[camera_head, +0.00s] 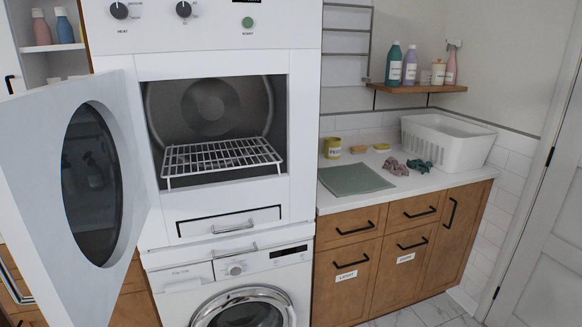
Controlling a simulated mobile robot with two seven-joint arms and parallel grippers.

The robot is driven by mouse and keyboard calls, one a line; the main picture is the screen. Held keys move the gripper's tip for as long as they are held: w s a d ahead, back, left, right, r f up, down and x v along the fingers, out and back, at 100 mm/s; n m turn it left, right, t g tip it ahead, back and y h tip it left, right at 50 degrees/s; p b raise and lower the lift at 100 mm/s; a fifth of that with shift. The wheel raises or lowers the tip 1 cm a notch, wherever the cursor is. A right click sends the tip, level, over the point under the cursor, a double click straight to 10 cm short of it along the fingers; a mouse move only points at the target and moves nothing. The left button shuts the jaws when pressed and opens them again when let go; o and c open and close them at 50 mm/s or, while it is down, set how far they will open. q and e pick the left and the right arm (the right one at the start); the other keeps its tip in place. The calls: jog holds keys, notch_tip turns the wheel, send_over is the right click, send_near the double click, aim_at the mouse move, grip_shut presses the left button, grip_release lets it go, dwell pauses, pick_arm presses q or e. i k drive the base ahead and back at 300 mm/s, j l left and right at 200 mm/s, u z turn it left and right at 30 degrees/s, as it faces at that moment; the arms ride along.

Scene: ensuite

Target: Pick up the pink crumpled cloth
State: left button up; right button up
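The pink crumpled cloth (396,167) lies on the white countertop, right of a flat grey-green mat (352,180). A dark green crumpled cloth (419,166) lies close beside it on the right. Both cloths are in front of a white basket. Neither of my grippers shows in the head view.
The dryer door (72,180) stands open at the left, with a wire rack (220,158) inside the dryer. A white basket (446,143) stands at the counter's back right. A yellow-green tin (332,148), sponges (381,147) and a wooden bottle shelf (420,89) are nearby.

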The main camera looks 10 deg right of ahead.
aim_at(392, 164)
jog(key=i+l+u, duration=0.1)
jog(key=l, duration=0.35)
jog(key=i+l+u, duration=0.15)
jog(key=l, duration=0.25)
jog(key=i+l+u, duration=0.1)
jog(key=l, duration=0.4)
jog(key=i+l+u, duration=0.15)
jog(key=l, duration=0.3)
jog(key=i+l+u, duration=0.1)
jog(key=l, duration=0.4)
jog(key=i+l+u, duration=0.15)
jog(key=l, duration=0.35)
